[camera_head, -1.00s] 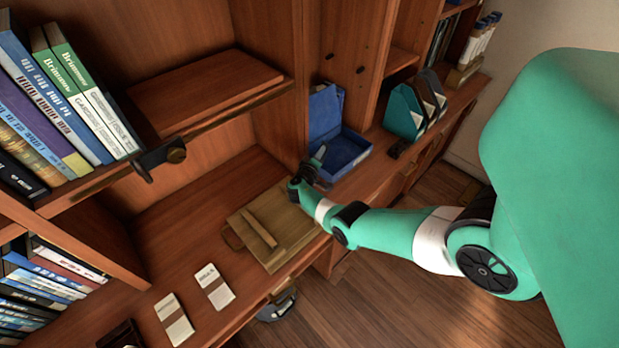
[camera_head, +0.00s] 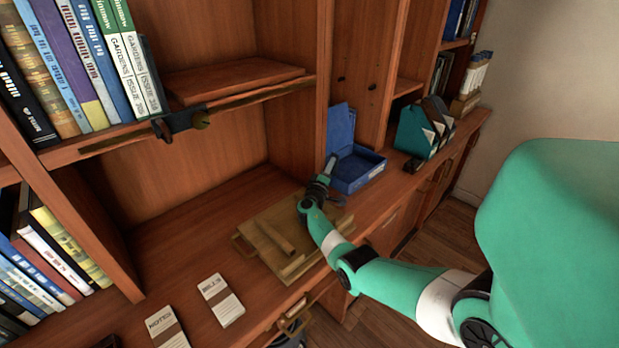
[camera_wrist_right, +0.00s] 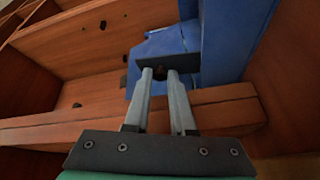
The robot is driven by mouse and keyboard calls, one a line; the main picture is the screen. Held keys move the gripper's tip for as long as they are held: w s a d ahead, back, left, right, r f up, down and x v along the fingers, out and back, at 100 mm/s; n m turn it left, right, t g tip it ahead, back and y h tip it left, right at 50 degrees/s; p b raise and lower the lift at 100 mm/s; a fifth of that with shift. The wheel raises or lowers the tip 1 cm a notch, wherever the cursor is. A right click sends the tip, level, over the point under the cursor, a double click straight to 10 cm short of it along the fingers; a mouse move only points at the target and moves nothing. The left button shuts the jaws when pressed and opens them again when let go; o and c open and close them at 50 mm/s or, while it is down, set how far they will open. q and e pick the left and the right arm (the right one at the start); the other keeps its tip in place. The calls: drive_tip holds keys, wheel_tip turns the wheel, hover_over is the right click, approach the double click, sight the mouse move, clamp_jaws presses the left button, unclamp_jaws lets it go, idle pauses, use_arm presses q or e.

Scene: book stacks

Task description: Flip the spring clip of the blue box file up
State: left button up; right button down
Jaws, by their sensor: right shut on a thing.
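The blue box file (camera_head: 357,171) stands open on the wooden counter, its lid (camera_head: 340,128) raised at the back. My right gripper (camera_head: 329,167) is at its near left edge. In the right wrist view, the blue box file (camera_wrist_right: 232,40) fills the area beyond the fingers. There my right gripper (camera_wrist_right: 160,74) has its fingers close together, shut on a small dark part at the box, which appears to be the spring clip (camera_wrist_right: 159,72). My left gripper is not in view.
A tan board with a bar (camera_head: 275,237) lies left of the box, under my right arm. Notepads (camera_head: 220,298) lie at the front. Teal magazine holders (camera_head: 415,133) stand to the right. A wooden upright (camera_head: 322,90) rises close left of the box.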

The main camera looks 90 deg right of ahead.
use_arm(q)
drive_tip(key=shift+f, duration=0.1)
use_arm(e)
drive_tip(key=shift+s, duration=0.1)
drive_tip(key=c, duration=0.7)
unclamp_jaws()
drive_tip(key=shift+s, duration=0.1)
drive_tip(key=shift+c, duration=0.2)
